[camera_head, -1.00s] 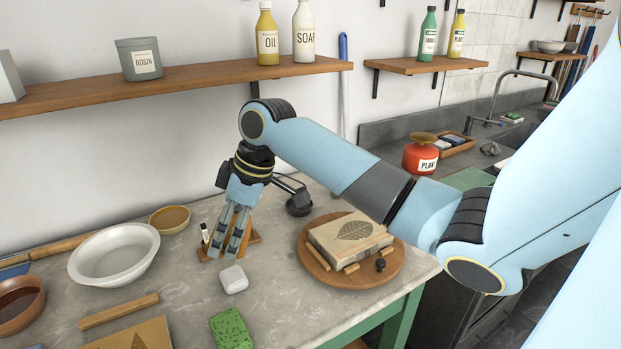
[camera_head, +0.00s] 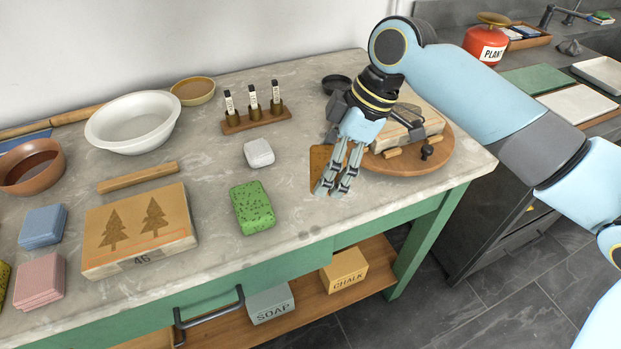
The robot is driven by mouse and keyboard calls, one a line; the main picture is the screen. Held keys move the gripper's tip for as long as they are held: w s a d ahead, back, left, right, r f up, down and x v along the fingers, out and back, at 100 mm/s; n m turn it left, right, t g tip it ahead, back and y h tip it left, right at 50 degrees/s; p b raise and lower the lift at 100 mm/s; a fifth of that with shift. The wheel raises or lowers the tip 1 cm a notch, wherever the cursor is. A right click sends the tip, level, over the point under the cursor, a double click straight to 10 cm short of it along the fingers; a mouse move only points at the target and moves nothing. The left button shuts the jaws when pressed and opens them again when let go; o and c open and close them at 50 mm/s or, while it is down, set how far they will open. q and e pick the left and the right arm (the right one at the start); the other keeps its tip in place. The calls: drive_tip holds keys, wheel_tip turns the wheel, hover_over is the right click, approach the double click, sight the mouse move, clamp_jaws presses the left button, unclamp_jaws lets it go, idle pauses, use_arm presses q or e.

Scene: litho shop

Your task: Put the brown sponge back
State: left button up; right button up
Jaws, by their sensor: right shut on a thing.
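The brown sponge (camera_head: 319,168) is a flat orange-brown block just left of the round wooden board. It is partly hidden behind the fingers of my right gripper. My right gripper (camera_head: 334,191) points down and is shut on the sponge. I cannot tell whether the sponge touches the table. My left gripper is not in view.
The round board (camera_head: 430,163) with a carved block is close right of my right gripper. A green sponge (camera_head: 252,207), a white block (camera_head: 259,153) and a rack of small bottles (camera_head: 233,127) stand left. Bare tabletop lies between the green sponge and the gripper.

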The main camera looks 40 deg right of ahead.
sight(317, 154)
drive_tip(key=w+f, duration=0.1)
drive_tip(key=w+a, duration=0.1)
drive_tip(key=shift+w+a+f, duration=0.2)
drive_tip(key=shift+w+f, duration=0.15)
drive_tip(key=shift+f, duration=0.05)
drive_tip(key=shift+w+f, duration=0.2)
drive_tip(key=shift+w, duration=0.05)
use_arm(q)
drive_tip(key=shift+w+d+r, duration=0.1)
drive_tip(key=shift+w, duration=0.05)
use_arm(e)
drive_tip(key=shift+a+f, duration=0.1)
drive_tip(key=shift+f, duration=1.95)
drive_tip(key=o, duration=0.8)
drive_tip(key=shift+f, duration=0.1)
drive_tip(key=shift+o, duration=0.2)
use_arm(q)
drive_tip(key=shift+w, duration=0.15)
use_arm(e)
drive_tip(key=v, duration=1.2)
